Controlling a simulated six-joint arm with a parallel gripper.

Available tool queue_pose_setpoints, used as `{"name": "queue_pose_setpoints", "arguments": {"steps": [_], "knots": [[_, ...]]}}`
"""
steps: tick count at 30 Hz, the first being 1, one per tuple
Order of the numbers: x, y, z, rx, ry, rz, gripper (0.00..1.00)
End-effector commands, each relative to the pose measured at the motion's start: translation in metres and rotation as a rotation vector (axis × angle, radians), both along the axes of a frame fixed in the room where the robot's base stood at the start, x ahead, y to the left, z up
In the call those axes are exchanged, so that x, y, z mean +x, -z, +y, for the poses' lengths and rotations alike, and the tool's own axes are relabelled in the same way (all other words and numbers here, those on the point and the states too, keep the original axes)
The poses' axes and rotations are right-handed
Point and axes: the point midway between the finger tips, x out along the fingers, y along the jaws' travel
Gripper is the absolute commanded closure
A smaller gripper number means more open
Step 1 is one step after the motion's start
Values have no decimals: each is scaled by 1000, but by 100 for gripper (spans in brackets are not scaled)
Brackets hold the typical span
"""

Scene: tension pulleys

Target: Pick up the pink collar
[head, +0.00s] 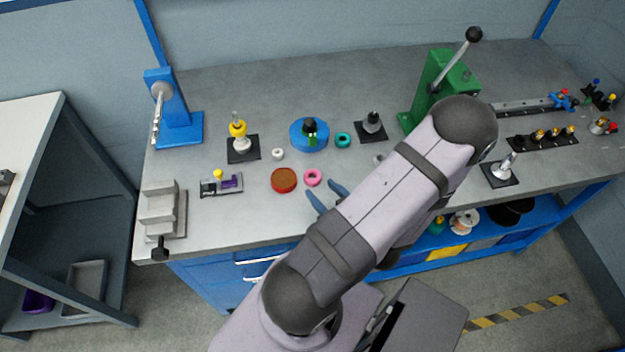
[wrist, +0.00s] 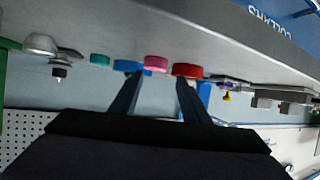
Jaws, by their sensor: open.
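The pink collar (head: 313,177) is a small ring lying flat on the grey bench (head: 330,222), just right of a reddish-brown round disc (head: 284,180). My gripper (head: 326,196) is open and empty, with its blue-lit fingers below and right of the collar in the head view. In the wrist view the pink collar (wrist: 156,63) shows beyond the tips, between the two dark fingers (wrist: 157,82) and apart from them. The red disc (wrist: 187,70) is close to the right finger tip there. Part of my gripper is hidden behind my arm in the head view.
A blue round holder (head: 309,135), a teal ring (head: 343,140) and a white ring (head: 278,154) lie behind the collar. A black-based post (head: 371,126) and a green press (head: 428,88) stand to the right. A grey block with purple and yellow parts (head: 221,186) is left.

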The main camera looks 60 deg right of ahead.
Motion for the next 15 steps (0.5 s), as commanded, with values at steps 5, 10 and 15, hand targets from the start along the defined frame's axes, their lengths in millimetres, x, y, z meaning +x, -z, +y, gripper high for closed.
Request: {"name": "queue_pose_setpoints", "arguments": {"steps": [5,10,15], "knots": [[-10,0,-4,1,50,-39,58],[-8,0,-5,1,51,-41,58],[2,5,-10,2,47,-40,58]]}}
